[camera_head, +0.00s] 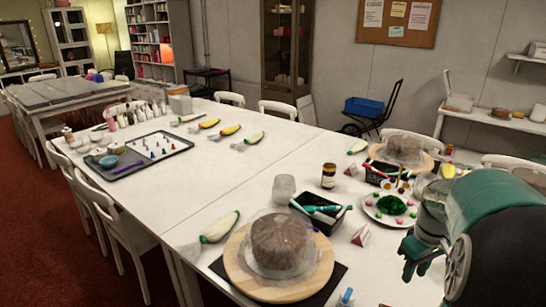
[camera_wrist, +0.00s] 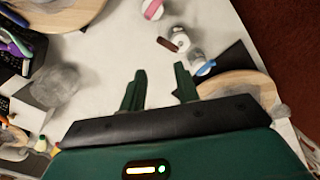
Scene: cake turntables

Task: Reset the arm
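My gripper (camera_wrist: 160,90) shows in the wrist view with its two green fingers apart and nothing between them. It hangs over the white table (camera_wrist: 115,45), above a bare patch of the top. In the head view my gripper (camera_head: 415,258) is at the lower right, to the right of the near cake turntable, apart from it. That near turntable (camera_head: 236,262) is a round wooden board bearing a brown cake (camera_head: 278,240) under a clear cover. A second wooden turntable (camera_head: 428,164) with a covered cake stands farther back at the right.
A plate of green and pink pieces (camera_head: 392,206), a black tray of tools (camera_head: 330,222) and a dark jar (camera_head: 328,175) stand near the cakes. A grey tray (camera_head: 165,143) and several piping bags (camera_head: 230,131) lie farther left. Chairs (camera_head: 125,215) line the table. Bare tabletop (camera_head: 190,185) lies between.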

